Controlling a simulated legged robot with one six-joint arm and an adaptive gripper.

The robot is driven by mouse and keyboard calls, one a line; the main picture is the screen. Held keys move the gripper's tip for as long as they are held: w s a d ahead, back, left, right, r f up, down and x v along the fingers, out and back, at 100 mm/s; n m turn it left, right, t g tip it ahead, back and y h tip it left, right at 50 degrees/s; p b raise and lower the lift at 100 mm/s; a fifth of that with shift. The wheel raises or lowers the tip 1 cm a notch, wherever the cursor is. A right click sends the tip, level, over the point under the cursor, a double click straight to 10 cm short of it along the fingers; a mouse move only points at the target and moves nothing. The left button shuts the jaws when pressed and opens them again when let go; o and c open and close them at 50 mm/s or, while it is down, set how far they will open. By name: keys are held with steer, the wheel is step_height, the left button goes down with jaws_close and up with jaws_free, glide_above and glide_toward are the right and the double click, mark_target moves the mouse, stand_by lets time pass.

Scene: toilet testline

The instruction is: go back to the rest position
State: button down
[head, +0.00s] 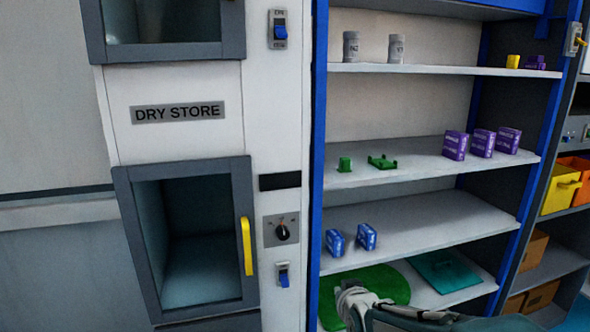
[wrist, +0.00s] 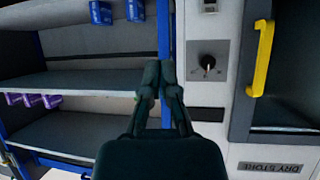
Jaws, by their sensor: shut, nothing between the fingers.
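My gripper (wrist: 160,68) shows in the middle of the wrist view, with its two dark fingers together and nothing between them. In that view, which is turned upside down, it appears in front of the edge between the open shelves and the dry store panel. I cannot tell its distance from them. In the head view, part of my arm shows at the bottom, in front of the lowest shelf with the green round mat (head: 385,279). The fingers cannot be made out clearly there.
The dry store cabinet (head: 118,215) has a yellow handle (head: 246,246), with a black knob (head: 282,232) beside it. Shelves hold blue boxes (head: 366,236), purple boxes (head: 482,143), green parts (head: 383,162) and grey canisters (head: 351,46). Orange bins (head: 575,168) stand at right.

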steer(key=s+d+r+g, duration=0.1)
steer(key=s+d+g, duration=0.1)
steer(key=s, duration=1)
steer(key=s+d+r+m+g+h, duration=0.1)
steer(key=s+d+r+g, duration=0.1)
steer(key=s, duration=1.1)
steer(key=d+g, duration=0.1)
steer(key=g, duration=0.1)
steer(key=shift+d+r+g, duration=0.15)
steer(key=shift+d+g, duration=0.1)
steer(key=shift+g, duration=0.05)
